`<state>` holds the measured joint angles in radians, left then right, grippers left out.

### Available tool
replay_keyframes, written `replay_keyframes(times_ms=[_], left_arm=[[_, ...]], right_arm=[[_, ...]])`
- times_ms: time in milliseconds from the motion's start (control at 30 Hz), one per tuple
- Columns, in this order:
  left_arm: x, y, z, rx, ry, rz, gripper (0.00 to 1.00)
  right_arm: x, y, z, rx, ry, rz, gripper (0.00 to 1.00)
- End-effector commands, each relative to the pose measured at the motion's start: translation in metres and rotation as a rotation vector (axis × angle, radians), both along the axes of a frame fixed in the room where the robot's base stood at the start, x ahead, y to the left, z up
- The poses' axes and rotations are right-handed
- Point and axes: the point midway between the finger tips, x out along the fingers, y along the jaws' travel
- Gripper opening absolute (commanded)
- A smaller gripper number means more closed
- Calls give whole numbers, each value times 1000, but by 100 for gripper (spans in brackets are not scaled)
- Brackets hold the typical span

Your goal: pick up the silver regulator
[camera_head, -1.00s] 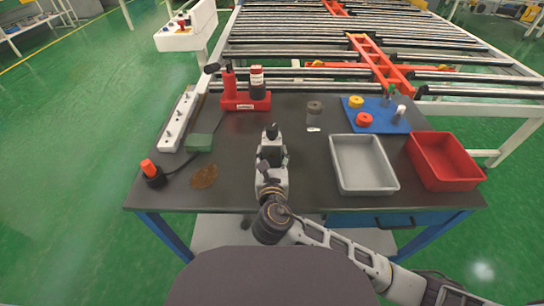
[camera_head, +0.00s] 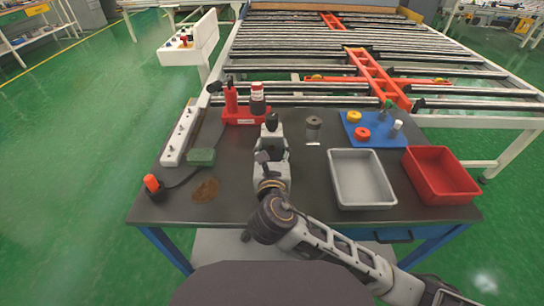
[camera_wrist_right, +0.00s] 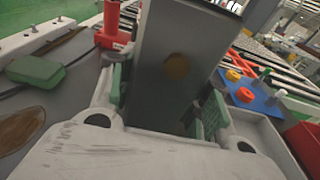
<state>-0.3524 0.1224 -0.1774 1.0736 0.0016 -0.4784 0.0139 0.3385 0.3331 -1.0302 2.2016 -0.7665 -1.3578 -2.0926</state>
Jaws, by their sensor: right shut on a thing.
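My right gripper (camera_head: 271,140) is over the middle of the dark table, reaching away from me. In the right wrist view its green finger pads (camera_wrist_right: 163,98) are on both sides of a grey metallic block with a round brownish spot, which I take to be the silver regulator (camera_wrist_right: 180,40). The gripper is shut on it. The block stands up large in front of the wrist camera. In the head view the gripper and wrist mostly hide it. I cannot tell whether its lower end touches the table. My left gripper is not in view.
Right of the gripper are a lidded jar (camera_head: 313,128), a grey tray (camera_head: 361,204), a red tray (camera_head: 440,199) and a blue mat (camera_head: 372,140) with small parts. A red stand (camera_head: 240,118) is behind. Left are a green block (camera_head: 201,157), a brown patch (camera_head: 205,190) and a power strip (camera_head: 179,137).

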Motion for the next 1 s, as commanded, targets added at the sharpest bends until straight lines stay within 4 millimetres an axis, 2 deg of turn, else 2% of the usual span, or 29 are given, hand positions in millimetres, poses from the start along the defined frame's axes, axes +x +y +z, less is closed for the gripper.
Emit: replay_keyframes(times_ms=[33, 200, 1000], left_arm=[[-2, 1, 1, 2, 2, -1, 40], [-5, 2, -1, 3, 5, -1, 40], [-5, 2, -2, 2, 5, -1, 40]], right_arm=[[0, 0, 8, 3, -6, 1, 0], [0, 0, 14, 2, -6, 1, 0], [0, 0, 12, 1, -5, 0, 0]])
